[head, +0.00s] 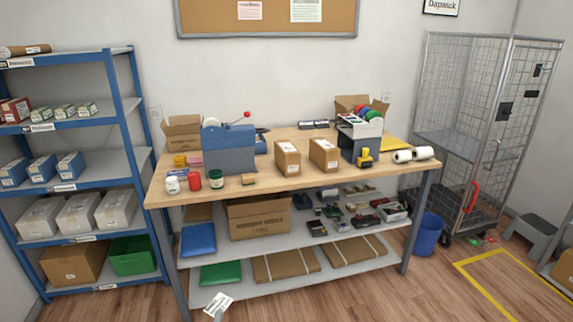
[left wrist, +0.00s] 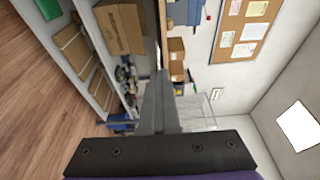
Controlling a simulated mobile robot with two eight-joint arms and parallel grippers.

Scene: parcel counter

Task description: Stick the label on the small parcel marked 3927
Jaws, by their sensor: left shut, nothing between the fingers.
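Two small brown parcels stand upright on the counter (head: 262,184), a left one (head: 288,158) and a right one (head: 323,155). Their markings are too small to read, so I cannot tell which is 3927. A white slip with dark marks (head: 217,302), which looks like a label, shows low in the head view, in front of the lower shelf. A grey tip of my left gripper (head: 219,316) shows just under it; I cannot tell whether they touch. In the left wrist view my left gripper (left wrist: 158,80) has its fingers together and empty. My right gripper is out of view.
A blue-grey dispenser (head: 229,157) stands left of the parcels, a holder with a yellow stamp (head: 365,156) to the right. Small jars (head: 194,181) stand at the counter's left. A wire cage (head: 475,135) and blue bin (head: 427,233) stand to the right.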

